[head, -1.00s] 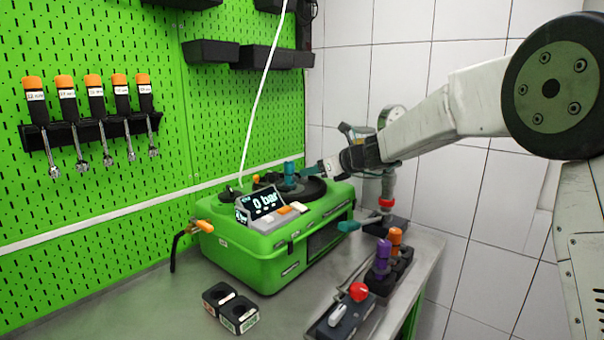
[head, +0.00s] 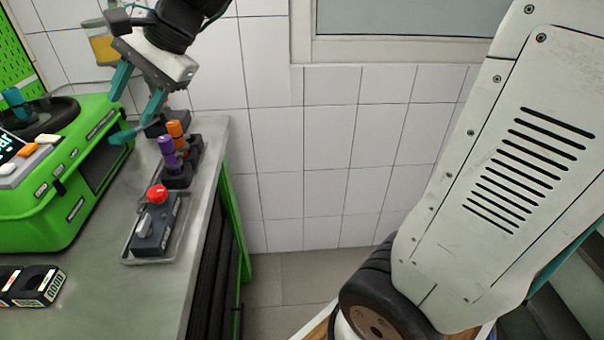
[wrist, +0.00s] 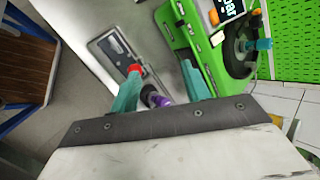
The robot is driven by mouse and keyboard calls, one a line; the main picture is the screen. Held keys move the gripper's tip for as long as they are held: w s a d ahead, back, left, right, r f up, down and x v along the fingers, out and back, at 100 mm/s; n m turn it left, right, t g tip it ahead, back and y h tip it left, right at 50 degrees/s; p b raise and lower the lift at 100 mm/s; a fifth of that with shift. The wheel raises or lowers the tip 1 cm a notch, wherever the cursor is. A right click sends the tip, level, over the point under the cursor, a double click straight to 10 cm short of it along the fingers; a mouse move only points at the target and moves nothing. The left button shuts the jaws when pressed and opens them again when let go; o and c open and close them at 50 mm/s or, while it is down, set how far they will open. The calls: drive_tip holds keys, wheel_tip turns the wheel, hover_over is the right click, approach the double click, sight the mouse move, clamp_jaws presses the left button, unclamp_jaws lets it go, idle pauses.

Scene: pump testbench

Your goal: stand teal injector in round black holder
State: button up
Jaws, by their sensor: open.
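A teal injector (head: 15,102) stands upright on the round black holder (head: 58,113) on top of the green case, at the left edge of the head view. It also shows in the wrist view (wrist: 262,44), on the black ring (wrist: 233,58). How deep it sits, I cannot tell. My gripper (head: 131,110) is open and empty, its teal fingers pointing down to the right of the case, apart from the injector. In the wrist view my gripper (wrist: 160,72) has its fingers spread, with a purple injector (wrist: 157,98) partly showing between them.
Purple (head: 167,148) and orange (head: 175,132) injectors stand in black holders near the bench's right edge. In front is a box with a red button (head: 157,194). A teal lever (head: 121,137) sticks out from the green case (head: 50,205). Black blocks (head: 38,285) lie front left.

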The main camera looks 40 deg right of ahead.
drive_tip(key=s+d+f+n+h, duration=0.2)
drive_tip(key=s+d, duration=0.3)
drive_tip(key=s, duration=0.3)
drive_tip(key=s+d+f+n+g+h, duration=0.1)
drive_tip(key=s+d+f+n, duration=0.3)
drive_tip(key=s, duration=0.4)
drive_tip(key=s+d+f+n+g+h, duration=0.1)
drive_tip(key=s+d+f+n+h, duration=0.2)
drive_tip(key=s+d, duration=0.3)
drive_tip(key=s+n+h, duration=0.1)
drive_tip(key=s, duration=0.1)
drive_tip(key=shift+s, duration=0.4)
drive_tip(key=shift+d, duration=0.1)
